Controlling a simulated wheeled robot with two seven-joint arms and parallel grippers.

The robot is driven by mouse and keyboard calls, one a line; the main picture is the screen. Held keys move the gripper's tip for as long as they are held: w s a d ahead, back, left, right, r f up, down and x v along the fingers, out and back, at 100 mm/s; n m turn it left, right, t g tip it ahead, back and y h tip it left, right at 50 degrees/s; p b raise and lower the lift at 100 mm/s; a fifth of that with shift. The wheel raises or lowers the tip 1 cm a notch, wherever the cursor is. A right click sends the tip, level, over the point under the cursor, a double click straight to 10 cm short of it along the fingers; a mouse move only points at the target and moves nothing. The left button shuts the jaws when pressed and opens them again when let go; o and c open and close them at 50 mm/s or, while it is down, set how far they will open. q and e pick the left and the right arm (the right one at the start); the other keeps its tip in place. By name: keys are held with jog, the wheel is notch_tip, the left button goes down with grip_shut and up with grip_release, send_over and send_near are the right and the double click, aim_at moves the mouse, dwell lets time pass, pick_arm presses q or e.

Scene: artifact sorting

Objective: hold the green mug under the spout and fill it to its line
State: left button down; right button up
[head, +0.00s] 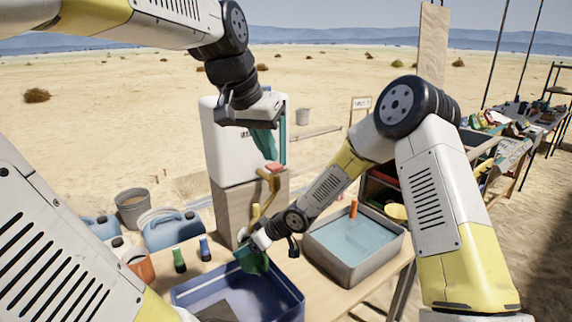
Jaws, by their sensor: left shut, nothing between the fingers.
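The green mug (252,262) is at the end of my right arm, tilted or seen from above, over the edge of the blue basin. My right gripper (257,243) appears shut on it; the wrist hides part of the grip. The brass spout (267,187) with a red top (274,168) is on the front of the white dispenser (228,155), above the mug. My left gripper (240,106) is shut and empty, high in front of the dispenser's top. The mug's line and its water level cannot be seen, and no stream is discernible.
The blue basin (290,291) is at the table's front. A grey tub of water (398,253) stands to the right. Small bottles (179,260), an orange cup (138,266) and blue jugs (172,231) are at the left.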

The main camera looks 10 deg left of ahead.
pick_arm(q)
jog(key=w+a+r+m+g, duration=0.1)
jog(key=w+a, duration=0.1)
jog(key=w, duration=0.4)
jog(key=w+a+r+m, duration=0.1)
jog(key=w+r+m, duration=0.1)
jog(key=w, duration=0.5)
jog(key=m+g, duration=0.2)
jog(key=m, duration=0.1)
send_over(275, 165)
jog(key=s+a, duration=0.3)
notch_tip(275, 165, down, 4)
jog(key=shift+d+r, duration=0.2)
jog(key=shift+d, duration=0.05)
jog(key=x, duration=1.3)
jog(key=shift+s+a, duration=0.15)
jog(key=shift+f, duration=0.5)
